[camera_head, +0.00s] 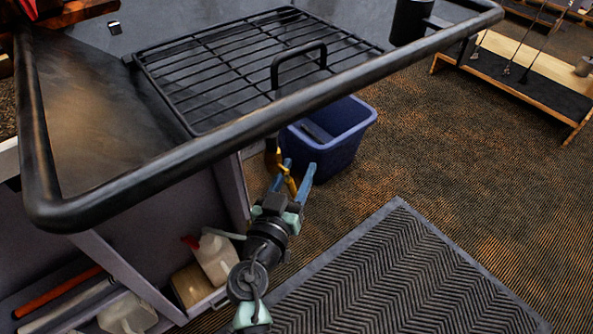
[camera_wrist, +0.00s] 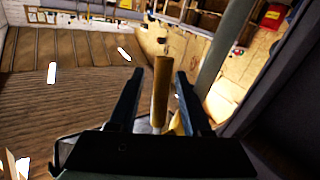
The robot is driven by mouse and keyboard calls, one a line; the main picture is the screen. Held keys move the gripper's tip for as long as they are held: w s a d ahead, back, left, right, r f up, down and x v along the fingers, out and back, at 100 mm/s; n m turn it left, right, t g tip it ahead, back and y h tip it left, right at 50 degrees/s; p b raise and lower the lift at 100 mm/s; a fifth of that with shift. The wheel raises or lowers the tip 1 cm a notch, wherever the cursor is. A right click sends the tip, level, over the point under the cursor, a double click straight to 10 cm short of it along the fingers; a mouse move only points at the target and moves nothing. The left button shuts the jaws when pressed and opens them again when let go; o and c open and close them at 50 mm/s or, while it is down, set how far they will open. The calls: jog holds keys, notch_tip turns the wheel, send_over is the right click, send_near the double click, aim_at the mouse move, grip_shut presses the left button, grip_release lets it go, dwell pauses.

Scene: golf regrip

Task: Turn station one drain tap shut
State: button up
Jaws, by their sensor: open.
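The drain tap (camera_head: 284,171) is a small brass-yellow fitting hanging under the near edge of the black steel tray station, beside the cabinet side. My gripper (camera_head: 298,168) has reached it from below and in front, with its blue fingers open. In the wrist view, a brass bar (camera_wrist: 160,88), which looks like the tap's handle, stands between the two spread fingers of my gripper (camera_wrist: 160,76). There seem to be gaps on both sides, so the fingers do not appear to touch it. A yellower piece shows beside its base. The tap's upper part is largely hidden.
The tray's thick black rim (camera_head: 270,118) lies just above my gripper. A blue bin (camera_head: 345,140) stands behind it. A white jug (camera_head: 216,257) sits on the cabinet's low shelf. A ridged black mat (camera_head: 385,280) covers the floor at right, which is clear.

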grip_shut()
dwell(1.3)
